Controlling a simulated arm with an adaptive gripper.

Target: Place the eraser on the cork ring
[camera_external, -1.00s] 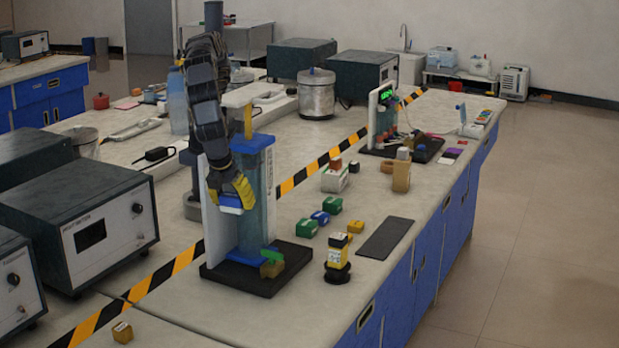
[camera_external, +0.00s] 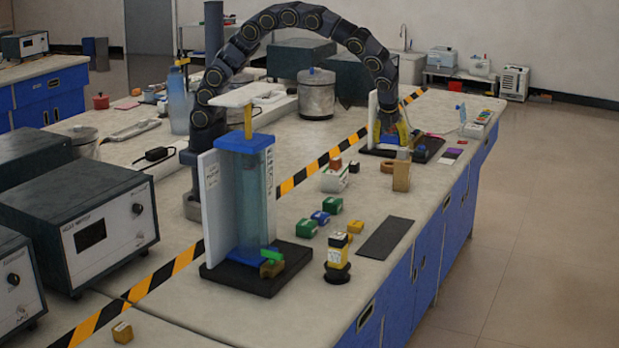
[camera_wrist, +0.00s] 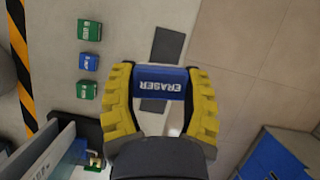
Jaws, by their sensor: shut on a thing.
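The eraser (camera_wrist: 160,84) is a blue and white block with lettering. My gripper (camera_external: 390,137) is shut on it, and the wrist view shows it between both yellow fingers. In the external view my arm arches to the right, with the gripper in front of the far dark-based station; its depth there is hard to judge. In the wrist view the eraser overlaps a dark mat below. A small brown piece (camera_external: 388,166) by a tan block may be the cork ring; it is too small to be sure. I cannot make out a cork ring in the wrist view.
The blue tower (camera_external: 245,195) stands on a black base at the bench front. The bench edge and floor are further right.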

